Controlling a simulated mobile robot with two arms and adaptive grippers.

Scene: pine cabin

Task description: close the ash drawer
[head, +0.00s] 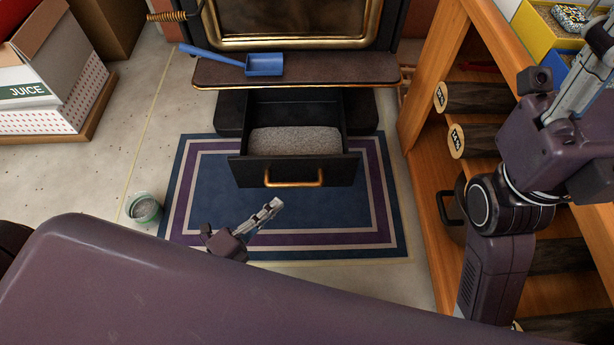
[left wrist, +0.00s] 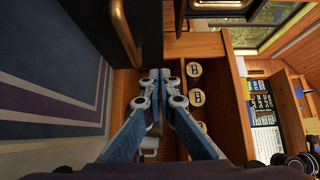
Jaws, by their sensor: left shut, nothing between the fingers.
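The ash drawer (head: 240,172) of the black stove is pulled out, with its brass handle (head: 294,179) on the front. Grey ash (head: 295,140) lies inside. In the left wrist view the dark drawer front (left wrist: 90,25) and handle (left wrist: 126,35) show at the upper left. My left gripper (head: 275,204) is shut and empty, low in front of the drawer and apart from the handle. Its fingertips meet in the left wrist view (left wrist: 155,76). My right gripper (head: 600,45) is at the upper right, partly cut off, and its jaw state is unclear.
A blue scoop (head: 262,65) lies on the stove's ledge (head: 330,70) above the drawer. A blue and purple rug (head: 365,215) lies beneath. A small cup (head: 145,208) stands on the floor at left. A wooden log rack (head: 425,105) stands at right, and a juice box (head: 50,75) at far left.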

